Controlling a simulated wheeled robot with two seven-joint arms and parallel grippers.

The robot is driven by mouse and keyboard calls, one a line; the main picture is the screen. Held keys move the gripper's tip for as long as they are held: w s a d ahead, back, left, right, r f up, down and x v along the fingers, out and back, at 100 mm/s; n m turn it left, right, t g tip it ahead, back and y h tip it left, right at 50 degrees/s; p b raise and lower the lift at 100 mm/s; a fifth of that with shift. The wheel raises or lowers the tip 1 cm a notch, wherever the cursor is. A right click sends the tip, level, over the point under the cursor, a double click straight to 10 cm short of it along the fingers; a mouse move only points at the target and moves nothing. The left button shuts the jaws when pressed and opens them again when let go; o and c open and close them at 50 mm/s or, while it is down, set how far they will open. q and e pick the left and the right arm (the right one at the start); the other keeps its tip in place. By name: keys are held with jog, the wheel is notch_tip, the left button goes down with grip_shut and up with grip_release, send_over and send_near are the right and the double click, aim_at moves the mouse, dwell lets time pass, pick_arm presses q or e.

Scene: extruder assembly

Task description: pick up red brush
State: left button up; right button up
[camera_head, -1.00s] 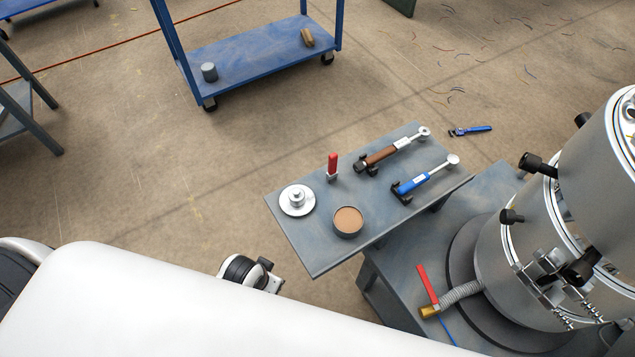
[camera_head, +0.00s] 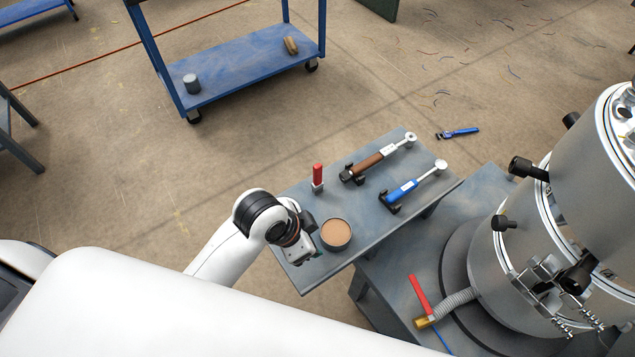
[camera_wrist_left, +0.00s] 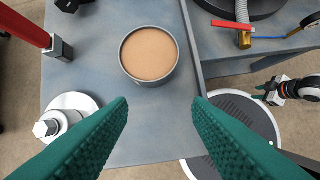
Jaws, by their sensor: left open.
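The red brush (camera_head: 318,177) stands upright on the small grey table, its red handle up and a grey metal end down. In the left wrist view the red brush (camera_wrist_left: 28,28) is at the upper left, partly cut off by the edge. My left gripper (camera_head: 306,243) is above the table's near left part, apart from the brush. Its green fingers (camera_wrist_left: 160,110) are spread and empty in the wrist view. My right gripper (camera_wrist_left: 272,93) appears small at the right of the wrist view; its jaw state is unclear.
A round tin with brown contents (camera_head: 336,234) is beside my left gripper. A silver flanged disc (camera_wrist_left: 70,108) is hidden in the head view. Brown-handled (camera_head: 375,160) and blue-handled (camera_head: 405,190) tools lie farther right. A large metal vessel (camera_head: 540,230) stands at right.

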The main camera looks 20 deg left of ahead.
aim_at(317, 174)
pick_arm(q)
jog(key=w+d+m, duration=0.1)
jog(key=w+m, duration=0.1)
jog(key=w+d+r+m, duration=0.1)
jog(key=d+m, duration=0.1)
jog(key=shift+w+r+g+h, duration=0.1)
jog(key=shift+w+g+h, duration=0.2)
jog(key=shift+w, duration=0.1)
jog(key=w+m, duration=0.1)
jog(key=w+r+m, duration=0.1)
jog(key=m, duration=0.1)
jog(key=w+d+m+g, duration=0.1)
jog(key=w+m, duration=0.1)
jog(key=shift+r, duration=0.3)
jog(key=w+a+r+m+y, duration=0.1)
jog(key=w+a+r+m, duration=0.1)
jog(key=w, duration=0.1)
jog(key=w+a+r+m+g+y, duration=0.1)
jog(key=w+a+r+m, duration=0.1)
jog(key=w, duration=0.1)
jog(key=w+a+r+m+y, duration=0.1)
jog(key=w+a+r+m, duration=0.2)
jog(key=shift+g+y, duration=0.4)
jog(key=shift+w+a, duration=0.1)
notch_tip(317, 174, down, 12)
jog(key=shift+w+a+r, duration=0.1)
jog(key=shift+r, duration=0.05)
jog(key=shift+c, duration=0.2)
